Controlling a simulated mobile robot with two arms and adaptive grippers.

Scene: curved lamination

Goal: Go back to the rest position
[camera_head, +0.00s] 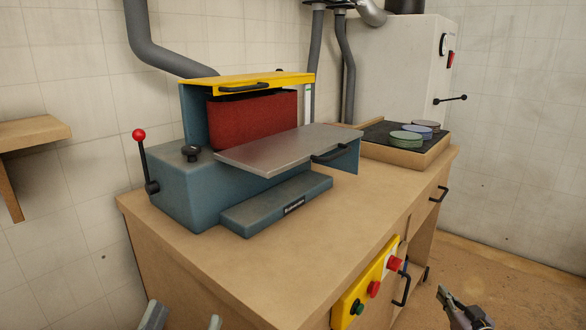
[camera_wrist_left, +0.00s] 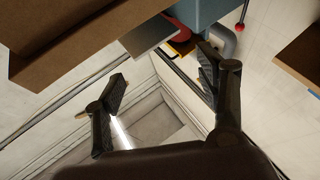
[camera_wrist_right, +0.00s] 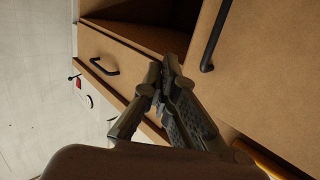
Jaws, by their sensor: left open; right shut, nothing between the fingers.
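My left gripper (camera_head: 183,318) shows only its two fingertips at the bottom edge of the head view, in front of the workbench. In the left wrist view it (camera_wrist_left: 163,65) is open, its fingers wide apart with nothing between them. My right gripper (camera_head: 445,293) is at the lower right of the head view, to the right of the bench front. In the right wrist view its fingers (camera_wrist_right: 166,65) are closed together and hold nothing. Drawer fronts and black handles of the bench show behind them there.
A blue sanding machine (camera_head: 185,190) with a red belt and a grey plate stands on the wooden workbench (camera_head: 260,270). A yellow button panel (camera_head: 347,305) and black handles (camera_head: 440,194) stick out of the bench front. A tray (camera_head: 405,154) holds discs. The floor (camera_head: 500,275) at right is clear.

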